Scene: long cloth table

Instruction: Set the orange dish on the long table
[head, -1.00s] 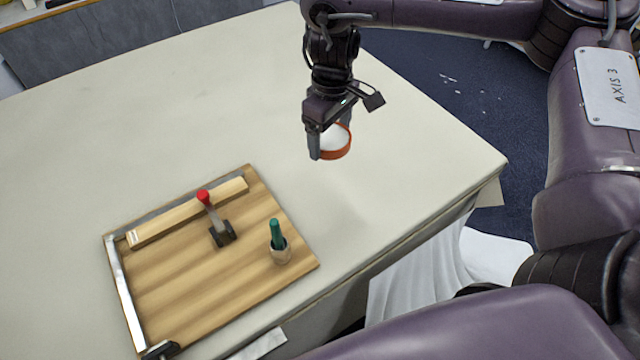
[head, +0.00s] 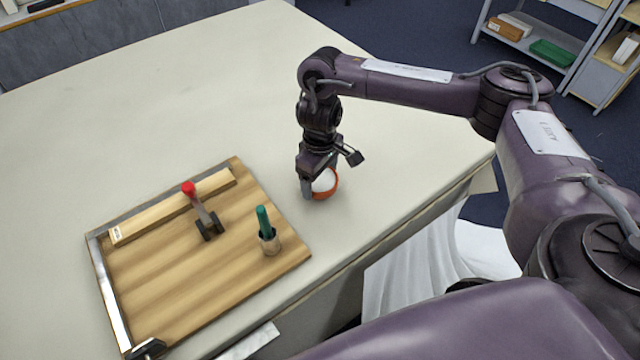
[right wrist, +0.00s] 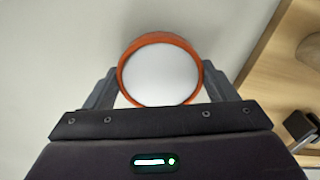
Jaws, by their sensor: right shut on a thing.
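The orange dish (head: 333,187) is small and round, with an orange rim and a white inside. My right gripper (head: 318,188) is shut on it, with the fingers pointing down. In the right wrist view the dish (right wrist: 160,39) sits between the two fingers (right wrist: 158,88), its white inside facing the camera. The dish is at or very near the top of the long table (head: 400,130); I cannot tell whether it touches the cloth. My left gripper is not in view.
A wooden board (head: 180,280) with a metal edge lies left of the dish. It carries a red-tipped lever (head: 200,207) and a green-handled tool in a small cup (head: 268,238). The table behind the dish is clear. Shelves (head: 545,45) stand beyond the table.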

